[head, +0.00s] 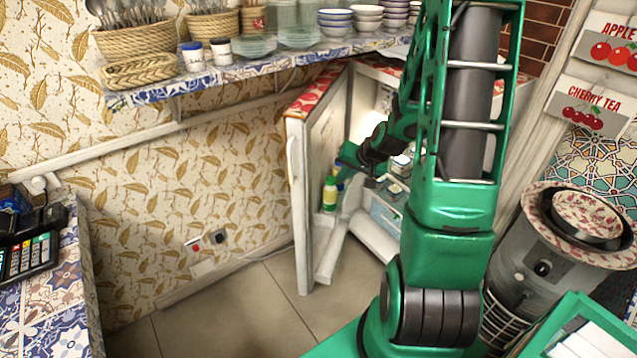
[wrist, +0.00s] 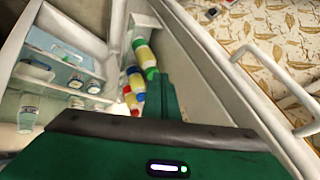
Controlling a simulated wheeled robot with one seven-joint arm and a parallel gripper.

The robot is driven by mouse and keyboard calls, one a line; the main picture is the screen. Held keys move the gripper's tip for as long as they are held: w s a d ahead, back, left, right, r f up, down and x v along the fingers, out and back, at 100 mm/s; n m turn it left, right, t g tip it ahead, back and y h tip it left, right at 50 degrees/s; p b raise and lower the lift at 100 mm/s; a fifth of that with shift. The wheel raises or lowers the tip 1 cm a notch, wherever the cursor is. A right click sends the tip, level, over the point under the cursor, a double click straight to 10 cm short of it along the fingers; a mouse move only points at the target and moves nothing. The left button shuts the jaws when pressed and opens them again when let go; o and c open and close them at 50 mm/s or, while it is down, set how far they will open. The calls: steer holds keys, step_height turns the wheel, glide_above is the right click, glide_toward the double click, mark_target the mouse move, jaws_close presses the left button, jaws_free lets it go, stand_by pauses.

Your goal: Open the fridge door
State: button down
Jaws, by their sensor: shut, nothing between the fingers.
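The white fridge door (head: 300,190) with a red patterned top stands well open, swung out to the left of the fridge body (head: 372,238). Its handle (head: 291,165) is on the outer side; in the wrist view the handle (wrist: 288,85) is at the right. My gripper (head: 348,158) is shut and empty, reaching into the opening on the inner side of the door, apart from the handle. In the wrist view my gripper (wrist: 160,92) is beside the inner door face, close to bottles (wrist: 145,58). I cannot tell whether it touches the door. My arm hides part of the fridge.
A tiled shelf (head: 240,68) with baskets and bowls is above the door. A tiled counter (head: 55,315) with a card terminal is at the left. A metal samovar (head: 545,265) stands at the right. The floor (head: 235,315) left of the door is clear.

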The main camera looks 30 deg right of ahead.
glide_toward(314, 185)
step_height(314, 185, down, 4)
steer(key=w, duration=0.1)
steer(key=shift+w, duration=0.75)
steer(key=shift+w, duration=0.1)
